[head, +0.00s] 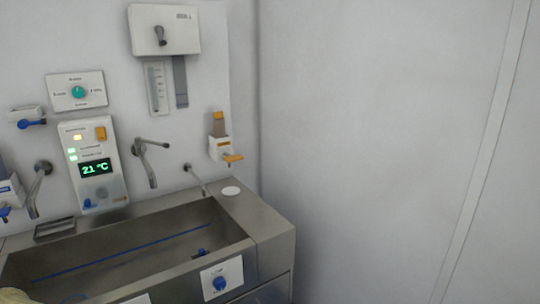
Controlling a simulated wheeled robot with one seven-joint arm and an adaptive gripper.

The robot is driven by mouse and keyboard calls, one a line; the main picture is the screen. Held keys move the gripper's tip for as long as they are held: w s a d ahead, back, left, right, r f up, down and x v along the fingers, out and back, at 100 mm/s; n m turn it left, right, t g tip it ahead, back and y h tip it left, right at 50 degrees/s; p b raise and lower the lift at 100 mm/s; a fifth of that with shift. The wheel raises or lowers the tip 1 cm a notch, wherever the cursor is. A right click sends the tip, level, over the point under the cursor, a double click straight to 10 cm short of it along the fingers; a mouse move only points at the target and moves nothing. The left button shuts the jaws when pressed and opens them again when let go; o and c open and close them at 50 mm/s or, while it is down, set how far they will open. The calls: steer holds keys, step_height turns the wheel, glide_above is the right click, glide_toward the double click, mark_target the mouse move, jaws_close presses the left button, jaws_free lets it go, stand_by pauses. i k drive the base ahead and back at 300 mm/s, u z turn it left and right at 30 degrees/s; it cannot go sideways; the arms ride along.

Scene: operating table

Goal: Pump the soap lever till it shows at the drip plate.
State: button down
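A white wall dispenser (219,148) with an amber bottle on top hangs right of the sink. Its orange lever (233,158) sticks out at the front. A small white round plate (231,191) lies on the steel ledge below it; I see no clear mark on it. A second white dispenser (9,190) with a blue lever (4,212) is partly cut off at the left edge. I cannot tell from labels which one holds soap. My gripper is not in view.
A steel trough sink (255,222) runs along the wall, with a bent tap (149,165) and a thin spout (193,177) above it. A control panel (93,165) reads 21 °C. A white box (164,30) hangs higher. The right side is bare wall.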

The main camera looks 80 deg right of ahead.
mark_target(228, 158)
steer(key=z, duration=1.95)
steer(key=k, duration=0.65)
steer(key=u, duration=0.6)
steer(key=i, duration=1)
steer(key=z, duration=0.65)
